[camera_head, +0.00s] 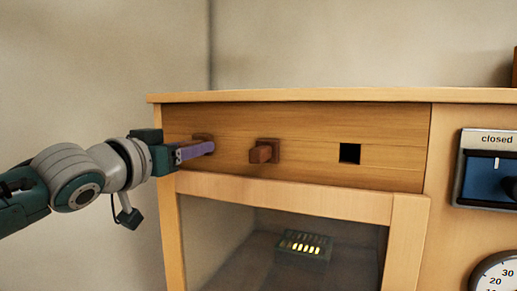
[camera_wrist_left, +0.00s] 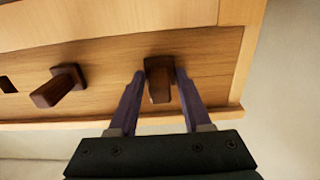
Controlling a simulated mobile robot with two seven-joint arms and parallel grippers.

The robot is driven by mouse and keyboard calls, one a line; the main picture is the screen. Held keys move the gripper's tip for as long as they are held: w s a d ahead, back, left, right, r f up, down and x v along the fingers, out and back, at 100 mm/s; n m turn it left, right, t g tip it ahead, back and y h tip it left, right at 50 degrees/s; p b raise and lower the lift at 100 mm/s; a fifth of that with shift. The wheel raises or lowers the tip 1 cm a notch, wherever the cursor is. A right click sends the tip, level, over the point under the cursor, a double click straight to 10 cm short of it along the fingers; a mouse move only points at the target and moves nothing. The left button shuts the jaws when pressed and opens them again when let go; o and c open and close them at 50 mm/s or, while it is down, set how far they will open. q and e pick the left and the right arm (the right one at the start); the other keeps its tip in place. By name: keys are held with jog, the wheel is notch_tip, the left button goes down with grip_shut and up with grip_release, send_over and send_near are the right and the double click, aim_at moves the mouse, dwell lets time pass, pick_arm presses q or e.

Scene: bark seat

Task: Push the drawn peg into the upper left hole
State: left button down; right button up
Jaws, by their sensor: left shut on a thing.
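A wooden panel (camera_head: 315,125) spans the front of the cabinet. A dark brown peg (camera_head: 203,137) sits at its left end and sticks out of the wood, partly hidden by my fingers. My left gripper (camera_head: 208,148) comes in from the left and is shut on this peg. In the left wrist view the peg (camera_wrist_left: 159,88) stands between the two purple fingertips of my left gripper (camera_wrist_left: 159,75). How deep it sits cannot be told. A second brown peg (camera_head: 262,152) sticks out at the middle of the panel. An empty square hole (camera_head: 350,153) is at the right.
Below the panel is a framed window (camera_head: 230,240) with a lit slotted block (camera_head: 304,248) behind it. A blue switch (camera_head: 487,180) under a "closed" label and a dial (camera_head: 497,275) are at the right. Free room lies left of the cabinet.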

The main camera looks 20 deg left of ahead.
dwell(0.4)
pick_arm(q)
jog(key=shift+c, duration=1.3)
grip_release()
